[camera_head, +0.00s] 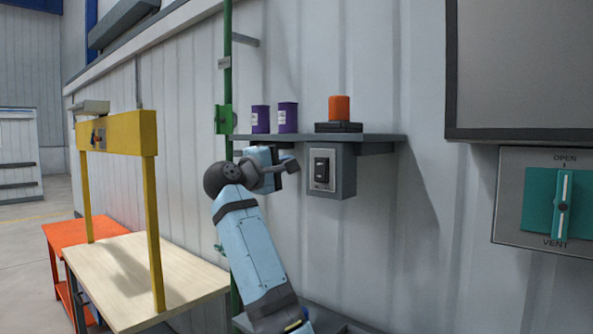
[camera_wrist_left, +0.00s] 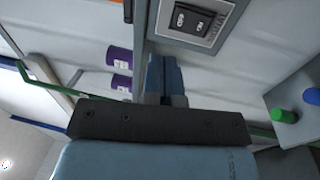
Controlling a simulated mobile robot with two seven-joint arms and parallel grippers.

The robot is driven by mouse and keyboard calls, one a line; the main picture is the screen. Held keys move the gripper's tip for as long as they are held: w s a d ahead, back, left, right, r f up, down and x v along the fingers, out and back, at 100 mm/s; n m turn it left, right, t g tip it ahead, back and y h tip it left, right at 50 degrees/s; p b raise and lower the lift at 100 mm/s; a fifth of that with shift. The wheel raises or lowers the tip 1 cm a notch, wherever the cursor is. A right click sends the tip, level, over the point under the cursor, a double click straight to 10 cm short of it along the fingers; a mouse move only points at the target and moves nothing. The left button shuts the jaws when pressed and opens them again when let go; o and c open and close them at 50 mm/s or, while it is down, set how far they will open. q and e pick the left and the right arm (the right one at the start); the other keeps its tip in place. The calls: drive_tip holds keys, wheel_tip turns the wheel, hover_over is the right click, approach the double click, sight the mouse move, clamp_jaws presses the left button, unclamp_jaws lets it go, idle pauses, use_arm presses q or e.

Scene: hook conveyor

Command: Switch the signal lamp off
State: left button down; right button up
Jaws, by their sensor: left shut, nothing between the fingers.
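The signal lamp (camera_head: 339,107) is an orange cylinder on a flat black base, standing on the wall shelf; I cannot tell whether it is lit. Below the shelf is a grey box with a black rocker switch (camera_head: 321,170). The switch (camera_wrist_left: 190,19) also shows at the top of the left wrist view, with small markings on its two halves that I cannot read surely. My left gripper (camera_head: 290,165) is shut and empty, just left of the switch box and apart from the switch. Its closed fingers (camera_wrist_left: 164,64) show in the left wrist view. My right gripper is not in view.
The shelf (camera_head: 375,138) runs above the box and holds two purple cans (camera_head: 260,119) (camera_head: 287,117). A green vertical pole (camera_head: 227,60) stands left. A vent panel with a teal handle (camera_head: 562,205) is at right. The left wrist view shows green (camera_wrist_left: 283,115) and blue (camera_wrist_left: 312,96) knobs.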

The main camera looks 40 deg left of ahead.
use_arm(q)
drive_tip(key=shift+s+a+r, duration=0.1)
drive_tip(key=shift+s+r, duration=0.05)
drive_tip(key=shift+s, duration=0.5)
drive_tip(key=shift+s+a+r, duration=0.1)
drive_tip(key=shift+s+r, duration=0.05)
drive_tip(key=shift+s, duration=0.45)
drive_tip(key=shift+s, duration=0.15)
drive_tip(key=shift+d, duration=0.1)
